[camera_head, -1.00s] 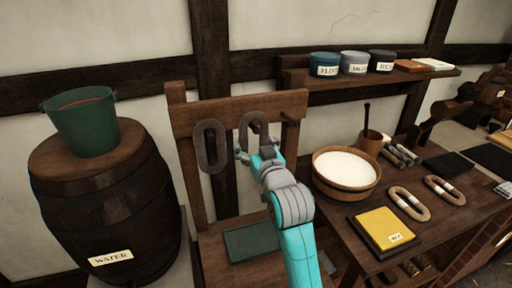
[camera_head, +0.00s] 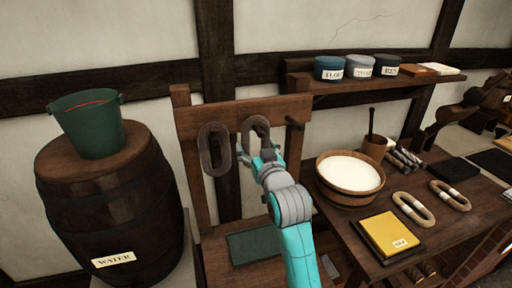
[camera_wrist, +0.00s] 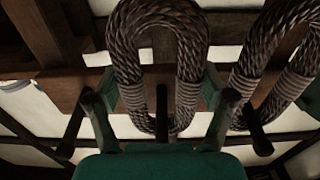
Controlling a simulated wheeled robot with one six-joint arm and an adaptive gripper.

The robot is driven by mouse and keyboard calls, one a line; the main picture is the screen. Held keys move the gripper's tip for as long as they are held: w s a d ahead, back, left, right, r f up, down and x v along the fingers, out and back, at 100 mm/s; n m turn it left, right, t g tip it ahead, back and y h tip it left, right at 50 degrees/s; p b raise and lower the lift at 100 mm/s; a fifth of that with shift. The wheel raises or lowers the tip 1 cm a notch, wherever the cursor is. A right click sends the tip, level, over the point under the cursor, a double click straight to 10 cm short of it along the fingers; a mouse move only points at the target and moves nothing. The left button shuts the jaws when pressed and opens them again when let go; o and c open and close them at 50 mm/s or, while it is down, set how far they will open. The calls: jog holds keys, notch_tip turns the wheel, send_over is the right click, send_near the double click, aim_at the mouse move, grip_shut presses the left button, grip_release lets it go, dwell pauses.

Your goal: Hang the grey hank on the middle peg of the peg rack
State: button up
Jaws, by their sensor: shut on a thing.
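The grey hank (camera_head: 247,137), a dark twisted loop with bands, is in my gripper (camera_head: 264,157) at the middle of the peg rack (camera_head: 187,122). In the wrist view, green fingers (camera_wrist: 162,98) stand on both sides of the hank (camera_wrist: 125,45) and are shut on it. The middle peg (camera_wrist: 161,106) shows at the near end of its loop and seems to pass through it; whether the rope rests on it I cannot tell. A second dark hank (camera_head: 204,150) hangs on the left peg. The right peg (camera_head: 293,123) is bare.
A barrel (camera_head: 110,205) with a green bucket (camera_head: 90,125) stands at the left. A bench at the right holds a tub of white stuff (camera_head: 350,195), a yellow book (camera_head: 388,235) and two pale hanks (camera_head: 413,209). A shelf (camera_head: 345,84) with pots is above.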

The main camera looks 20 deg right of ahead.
jog(key=o, duration=1.2)
jog(key=shift+s, duration=0.1)
jog(key=s, duration=1.2)
jog(key=s+f+g, duration=0.2)
jog(key=s+f, duration=1.7)
jog(key=f, duration=0.2)
jog(key=shift+g, duration=0.6)
jog(key=s+f, duration=0.1)
jog(key=s, duration=0.7)
jog(key=s+f, duration=0.1)
jog(key=s, duration=0.7)
jog(key=s+f, duration=0.1)
jog(key=s, duration=0.8)
jog(key=shift+f, duration=0.3)
